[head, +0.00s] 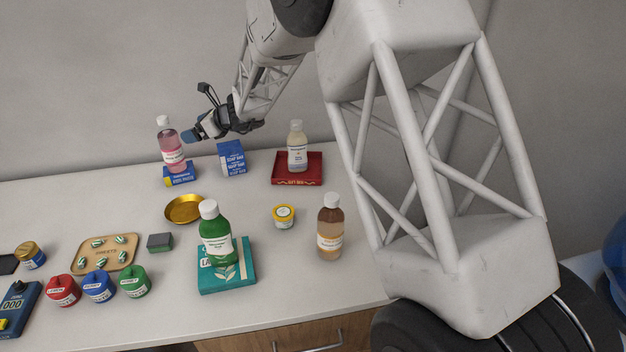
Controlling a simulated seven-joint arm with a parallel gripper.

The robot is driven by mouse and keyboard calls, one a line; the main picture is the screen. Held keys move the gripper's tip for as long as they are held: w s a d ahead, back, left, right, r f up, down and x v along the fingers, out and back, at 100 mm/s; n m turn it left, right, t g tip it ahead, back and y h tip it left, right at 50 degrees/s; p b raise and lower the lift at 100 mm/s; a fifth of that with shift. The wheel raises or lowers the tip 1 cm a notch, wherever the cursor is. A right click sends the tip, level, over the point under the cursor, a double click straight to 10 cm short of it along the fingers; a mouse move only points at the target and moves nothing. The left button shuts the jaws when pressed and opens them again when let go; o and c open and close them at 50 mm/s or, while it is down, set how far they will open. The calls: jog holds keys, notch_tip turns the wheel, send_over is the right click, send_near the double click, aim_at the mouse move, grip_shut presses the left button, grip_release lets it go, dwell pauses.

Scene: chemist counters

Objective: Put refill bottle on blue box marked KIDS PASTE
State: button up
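A bottle of pink liquid with a white cap (171,144) stands upright on a small blue box with a yellow strip (180,180) at the back left of the counter. The box's print is too small to read for certain. My gripper (220,131) is just right of the pink bottle, above the counter, and appears open with nothing in it. Its blue-tipped finger is close to the bottle; I cannot tell whether they touch. The bottle labels are too small to show which one reads refill.
A taller blue box (232,158) stands under my gripper. A pale bottle (297,148) stands on a red box (297,181), a green bottle (215,239) on a teal box (228,282). A brown bottle (330,231), yellow jar (284,217) and gold dish (184,209) stand nearby.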

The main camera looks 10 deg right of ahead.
jog(key=shift+s, duration=0.1)
jog(key=s+d+r+n+g+h, duration=0.1)
jog(key=s+d+r+n, duration=0.3)
jog(key=s, duration=0.4)
jog(key=s+d+r+n+g+h, duration=0.1)
jog(key=s+d+r+n+h, duration=0.2)
jog(key=s+d, duration=0.45)
jog(key=s+d+r+n+g, duration=0.1)
jog(key=s+d+r+n, duration=0.25)
jog(key=s, duration=0.55)
jog(key=s+d+f+n+h, duration=0.1)
jog(key=s+d+n+h, duration=0.2)
jog(key=s+d, duration=0.3)
jog(key=s+d+f+n+h, duration=0.1)
jog(key=s+d+n, duration=0.3)
jog(key=s, duration=1)
jog(key=s+d+f+n+h, duration=0.1)
jog(key=s+d+n+h, duration=0.3)
jog(key=s+d, duration=0.5)
jog(key=shift+s+n+t+h, duration=0.3)
jog(key=shift+s+n, duration=0.05)
jog(key=shift+s, duration=0.45)
